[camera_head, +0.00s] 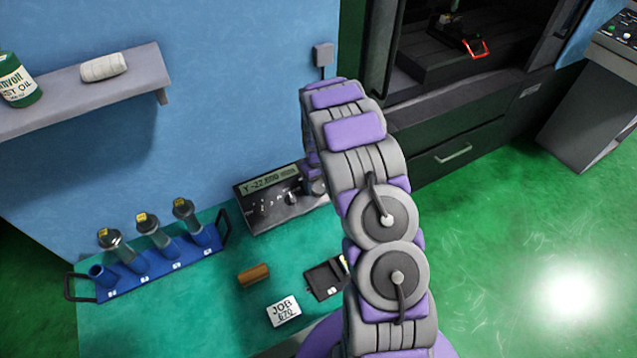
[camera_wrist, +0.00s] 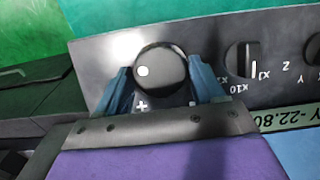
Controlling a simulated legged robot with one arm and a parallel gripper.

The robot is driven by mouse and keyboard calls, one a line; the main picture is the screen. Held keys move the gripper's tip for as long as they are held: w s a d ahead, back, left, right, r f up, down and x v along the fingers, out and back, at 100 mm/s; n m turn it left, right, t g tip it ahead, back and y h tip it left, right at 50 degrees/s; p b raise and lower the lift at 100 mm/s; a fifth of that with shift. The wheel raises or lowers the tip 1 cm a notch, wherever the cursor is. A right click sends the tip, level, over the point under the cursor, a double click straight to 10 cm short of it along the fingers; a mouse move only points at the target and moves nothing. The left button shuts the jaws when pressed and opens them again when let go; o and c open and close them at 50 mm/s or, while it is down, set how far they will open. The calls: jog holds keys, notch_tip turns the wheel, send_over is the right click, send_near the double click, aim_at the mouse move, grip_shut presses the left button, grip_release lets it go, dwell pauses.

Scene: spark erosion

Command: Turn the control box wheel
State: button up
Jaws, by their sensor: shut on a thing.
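The control box (camera_head: 262,212) is a dark panel on the teal bench top against the blue wall, with a display reading Y -22.800 in the head view. Its panel (camera_wrist: 215,40) fills much of the wrist view, upside down. The wheel (camera_wrist: 166,62) is a round black knob with a white dot at its left side and a plus mark below it. My gripper (camera_wrist: 161,80) has its blue fingers on either side of the wheel and is shut on it. In the head view my arm hides most of the wheel and the fingertips.
A blue rack (camera_head: 160,270) with several tool holders stands left of the box. A shelf (camera_head: 80,95) juts out above.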

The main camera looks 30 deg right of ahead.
jog(key=shift+s+f+m, duration=0.1)
jog(key=shift+s+m, duration=0.05)
jog(key=shift+m, duration=0.25)
dwell(0.4)
jog(key=m+y, duration=0.2)
jog(key=m, duration=0.2)
jog(key=shift+s+d+f+p, duration=0.1)
jog(key=shift+s+p, duration=0.05)
jog(key=shift+p, duration=0.15)
jog(key=m+y, duration=0.1)
jog(key=m, duration=0.1)
jog(key=m+t+p, duration=0.1)
jog(key=m, duration=0.2)
jog(key=shift+d+y, duration=0.1)
jog(key=shift+y, duration=0.3)
jog(key=m+t, duration=0.1)
jog(key=m, duration=0.1)
jog(key=m+t+y+p, duration=0.1)
jog(key=m, duration=0.2)
jog(key=shift+s+m, duration=0.2)
jog(key=shift+m, duration=0.1)
jog(key=m+t, duration=0.1)
jog(key=m, duration=0.3)
jog(key=shift+s+f+t, duration=0.1)
jog(key=shift+t, duration=0.3)
jog(key=shift+m+t, duration=0.3)
jog(key=shift+m, duration=0.4)
